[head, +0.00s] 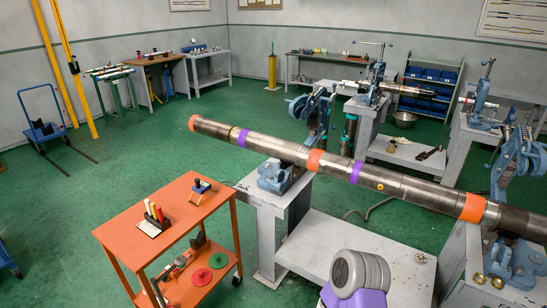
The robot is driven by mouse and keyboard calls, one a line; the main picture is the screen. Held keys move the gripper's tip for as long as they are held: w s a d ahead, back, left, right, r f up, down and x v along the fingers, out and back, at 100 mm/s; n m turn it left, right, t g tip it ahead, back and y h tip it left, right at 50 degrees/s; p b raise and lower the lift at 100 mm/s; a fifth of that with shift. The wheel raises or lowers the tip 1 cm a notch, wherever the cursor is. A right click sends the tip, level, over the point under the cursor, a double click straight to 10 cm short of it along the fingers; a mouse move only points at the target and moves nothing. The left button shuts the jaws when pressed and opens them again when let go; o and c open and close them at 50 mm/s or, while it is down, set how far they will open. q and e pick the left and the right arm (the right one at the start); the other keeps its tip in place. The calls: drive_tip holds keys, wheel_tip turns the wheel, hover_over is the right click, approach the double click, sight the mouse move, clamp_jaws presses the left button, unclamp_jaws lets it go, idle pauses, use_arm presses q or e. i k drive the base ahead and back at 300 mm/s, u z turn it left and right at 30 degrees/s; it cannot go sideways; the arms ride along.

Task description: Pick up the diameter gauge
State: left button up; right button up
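A small blue tool on a tan base (201,187) stands on the top of the orange cart (180,230), near its back right corner. It may be the diameter gauge, but it is too small to tell for sure. Nothing is touching it except the cart top. Neither of my grippers shows in the head view. A grey and purple rounded part at the bottom edge seems to be a part of my own body.
A holder with red, yellow and white sticks (154,216) stands at the cart top's middle. Red (202,277) and green (218,261) discs lie on its lower shelf. A long steel pipe (330,163) lies across vises to the right. Green floor (80,215) is clear left of the cart.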

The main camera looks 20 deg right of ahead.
sight(201, 187)
drive_tip(key=z, duration=0.55)
drive_tip(key=i, duration=1.2)
drive_tip(key=z, duration=0.2)
